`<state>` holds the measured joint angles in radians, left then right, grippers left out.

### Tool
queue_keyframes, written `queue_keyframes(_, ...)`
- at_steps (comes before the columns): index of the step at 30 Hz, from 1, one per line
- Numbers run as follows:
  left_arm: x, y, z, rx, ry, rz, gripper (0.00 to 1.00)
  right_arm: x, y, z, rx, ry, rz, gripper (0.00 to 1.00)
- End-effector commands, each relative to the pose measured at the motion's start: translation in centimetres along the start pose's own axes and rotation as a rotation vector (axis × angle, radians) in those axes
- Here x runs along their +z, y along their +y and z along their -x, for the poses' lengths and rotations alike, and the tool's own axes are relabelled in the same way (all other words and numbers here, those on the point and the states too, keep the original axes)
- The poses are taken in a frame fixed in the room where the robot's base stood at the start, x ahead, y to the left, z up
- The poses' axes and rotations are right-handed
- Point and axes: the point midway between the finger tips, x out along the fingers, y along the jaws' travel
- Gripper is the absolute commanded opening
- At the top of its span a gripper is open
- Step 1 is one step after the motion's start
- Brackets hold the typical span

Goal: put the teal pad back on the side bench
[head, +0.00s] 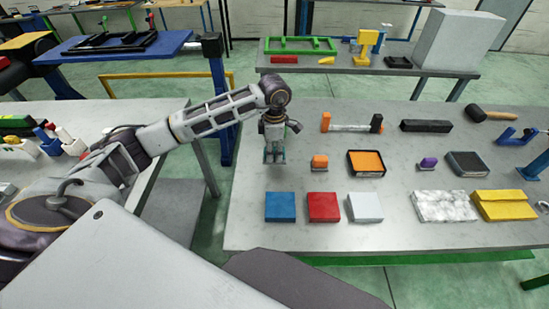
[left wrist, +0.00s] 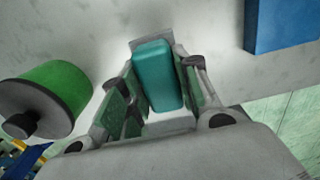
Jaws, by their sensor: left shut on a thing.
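My left gripper (head: 274,158) is over the left part of the grey worktable (head: 300,184), beyond the blue block. In the left wrist view the teal pad (left wrist: 153,75) stands between the fingers of that gripper (left wrist: 154,92), which is shut on it. Whether the pad touches the tabletop is unclear. A grey bench (head: 175,125), likely the side bench, stands to the left, partly behind my arm. My right gripper is not in view.
Blue (head: 280,206), red (head: 323,206) and white (head: 365,207) blocks lie in a row near the worktable's front edge. An orange-topped tray (head: 367,163) lies to the right. A green cylinder (left wrist: 45,95) shows in the left wrist view. A gap separates bench and table.

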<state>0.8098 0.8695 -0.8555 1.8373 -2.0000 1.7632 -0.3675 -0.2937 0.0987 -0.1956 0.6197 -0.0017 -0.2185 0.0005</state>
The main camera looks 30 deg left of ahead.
Motion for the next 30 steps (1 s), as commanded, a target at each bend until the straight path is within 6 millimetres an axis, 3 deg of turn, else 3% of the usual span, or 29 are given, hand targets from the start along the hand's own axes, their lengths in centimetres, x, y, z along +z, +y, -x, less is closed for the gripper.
queue_keyframes(5, 0.0, 0.0, -0.2, 0.0, 0.0, 0.0, 0.06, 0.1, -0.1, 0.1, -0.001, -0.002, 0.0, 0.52)
queue_keyframes(16, 0.0, 0.0, -3.5, -0.001, 0.001, -0.001, 0.06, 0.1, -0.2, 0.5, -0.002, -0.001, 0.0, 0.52)
queue_keyframes(30, 0.0, 0.0, -3.9, 0.001, 0.0, -0.001, 0.06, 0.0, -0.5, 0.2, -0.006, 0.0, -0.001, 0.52)
